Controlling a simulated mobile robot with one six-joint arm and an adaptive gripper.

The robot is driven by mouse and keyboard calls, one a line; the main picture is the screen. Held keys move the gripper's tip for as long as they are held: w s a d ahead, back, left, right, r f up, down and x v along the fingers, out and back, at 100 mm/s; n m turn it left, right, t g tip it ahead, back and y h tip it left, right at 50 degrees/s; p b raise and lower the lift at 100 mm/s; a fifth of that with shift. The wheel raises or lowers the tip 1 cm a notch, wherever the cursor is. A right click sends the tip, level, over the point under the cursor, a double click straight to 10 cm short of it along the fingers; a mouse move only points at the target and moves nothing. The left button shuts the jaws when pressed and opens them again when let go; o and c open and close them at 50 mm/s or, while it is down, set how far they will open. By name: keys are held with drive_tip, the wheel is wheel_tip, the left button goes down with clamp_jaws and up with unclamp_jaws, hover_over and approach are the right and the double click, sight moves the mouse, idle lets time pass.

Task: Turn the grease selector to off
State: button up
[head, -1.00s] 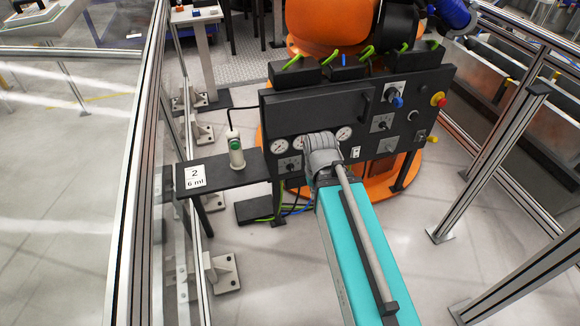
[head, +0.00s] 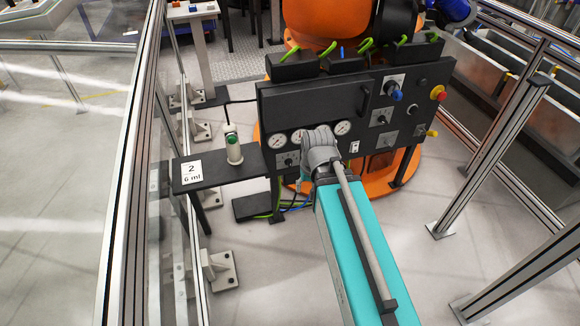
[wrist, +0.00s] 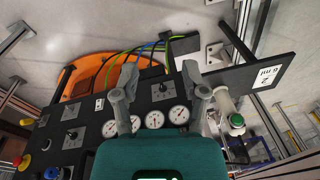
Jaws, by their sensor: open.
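The black control panel (head: 320,108) carries several selector knobs on grey plates; their labels are too small to read, so I cannot tell which is the grease selector. One knob (head: 289,160) sits below the gauges at the panel's lower left; it also shows in the wrist view (wrist: 162,87). Other knobs (head: 380,119) and (head: 388,140) are on the right half. My gripper (wrist: 160,72) is open and empty, its fingers on either side of the below-gauge knob in the wrist picture. Contact cannot be told. In the head view my wrist hides the gripper.
Beside the knobs are a blue knob (head: 394,91), a red-and-yellow emergency stop (head: 438,93) and round gauges (head: 343,128). Metal fence posts (head: 492,160) flank both sides.

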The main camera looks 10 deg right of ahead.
drive_tip(key=w+a+f+m+t+y+b, duration=0.45)
drive_tip(key=w+f+b, duration=0.35)
drive_tip(key=f+b, duration=0.3)
drive_tip(key=m+t+h+b, duration=0.3)
drive_tip(key=m+t+b, duration=1)
drive_tip(key=m+b, duration=2.1)
approach(290, 163)
drive_tip(key=s+n+b, duration=0.3)
drive_tip(key=n+b, duration=0.2)
drive_tip(key=shift+w+d+g, duration=0.1)
drive_tip(key=shift+d+g, duration=0.05)
drive_tip(key=shift+g, duration=0.1)
drive_tip(key=w, duration=0.4)
drive_tip(key=w+a, duration=0.1)
drive_tip(key=w, duration=0.8)
drive_tip(key=shift+w+a, duration=0.35)
drive_tip(key=shift+s+r, duration=0.1)
drive_tip(key=shift+r, duration=0.1)
clamp_jaws()
